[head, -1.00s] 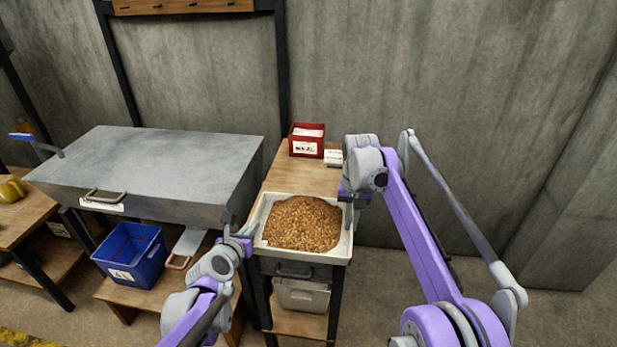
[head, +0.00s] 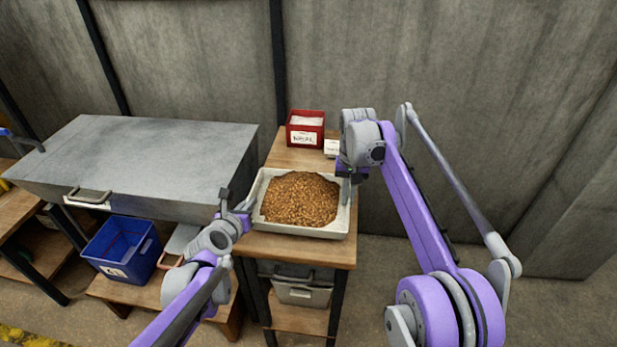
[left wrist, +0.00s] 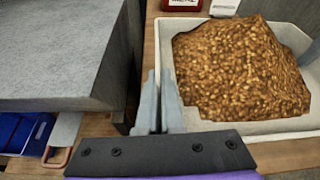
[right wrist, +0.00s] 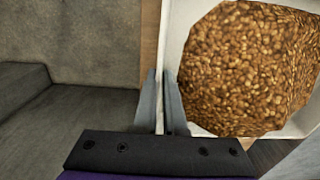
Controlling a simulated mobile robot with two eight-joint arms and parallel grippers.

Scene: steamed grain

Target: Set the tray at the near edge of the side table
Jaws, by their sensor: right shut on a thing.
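The tray (head: 290,230) is a pale, shallow pan heaped with brown steamed grain (head: 300,200). It is over the near part of the wooden side table (head: 300,250), with a strip of tabletop showing in front of it. I cannot tell if its base touches the table. My left gripper (head: 236,205) is at the tray's left wall, its fingers close on either side of the wall in the left wrist view (left wrist: 160,105). My right gripper (head: 347,185) is shut on the right wall, also seen in the right wrist view (right wrist: 160,105).
A red box (head: 306,130) and a small white item (head: 331,148) stand at the table's back. A large grey metal cabinet top (head: 140,165) is close on the left, with a blue bin (head: 122,250) below. A grey container (head: 302,288) sits on the shelf under the table.

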